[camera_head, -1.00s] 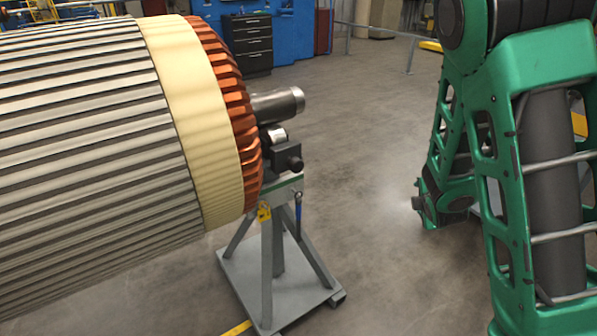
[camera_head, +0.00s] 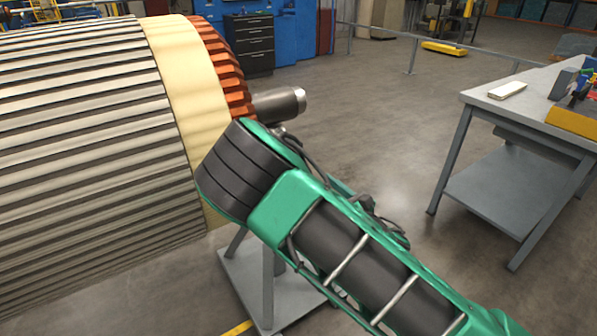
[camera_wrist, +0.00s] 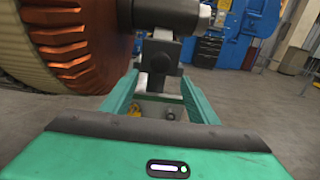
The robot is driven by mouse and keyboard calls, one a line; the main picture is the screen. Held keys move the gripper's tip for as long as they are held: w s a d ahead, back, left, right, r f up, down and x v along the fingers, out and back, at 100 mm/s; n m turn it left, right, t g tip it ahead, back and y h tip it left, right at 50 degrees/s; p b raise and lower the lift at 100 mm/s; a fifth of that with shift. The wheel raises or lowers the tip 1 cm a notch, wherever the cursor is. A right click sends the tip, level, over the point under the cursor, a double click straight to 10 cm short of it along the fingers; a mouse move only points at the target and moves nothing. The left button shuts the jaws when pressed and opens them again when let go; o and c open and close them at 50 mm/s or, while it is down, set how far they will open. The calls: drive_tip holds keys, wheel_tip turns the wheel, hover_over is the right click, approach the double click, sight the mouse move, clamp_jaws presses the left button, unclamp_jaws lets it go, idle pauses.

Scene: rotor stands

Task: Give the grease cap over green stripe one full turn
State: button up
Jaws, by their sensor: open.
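A dark round cap (camera_wrist: 160,62) sits on the front of the black bearing block under the steel shaft, in the upper middle of the wrist view. Whether the fingertips reach around the cap is unclear. In the head view my arm hides the cap, the block and my gripper.
The large rotor (camera_head: 90,130) with its copper end ring (camera_head: 228,70) fills the left. Its steel shaft end (camera_head: 280,104) juts right over the grey stand (camera_head: 262,280). A workbench (camera_head: 480,95) stands at right. Open floor lies between.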

drive_tip(key=x, duration=0.9)
drive_tip(key=shift+w+a, duration=0.2)
drive_tip(key=shift+w, duration=0.05)
